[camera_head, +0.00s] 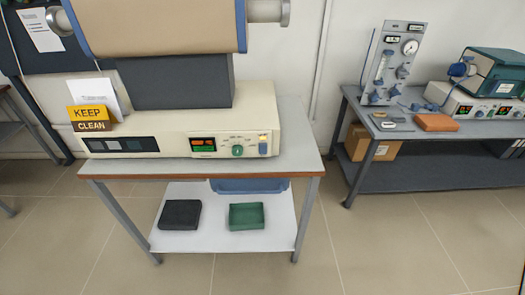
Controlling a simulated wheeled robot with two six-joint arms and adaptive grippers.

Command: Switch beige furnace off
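The beige furnace has a long beige heating body (155,30) with blue edges and metal tube ends, cut off by the top of the view. It sits on a dark grey block above a beige control base (255,105) on a table. The front panel has a lit red and green display (203,144), a green knob (237,150) and, at the right, a small rocker switch (263,143) with a lighter upper part. The switch's position is too small to tell for sure. Neither of my grippers is in view.
A KEEP CLEAN sign (90,117) stands on the base's left. The table's lower shelf (220,190) holds a black tray (180,214) and a green tray (246,216). A second bench (430,165) at right carries a teal furnace (495,75). The floor between is clear.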

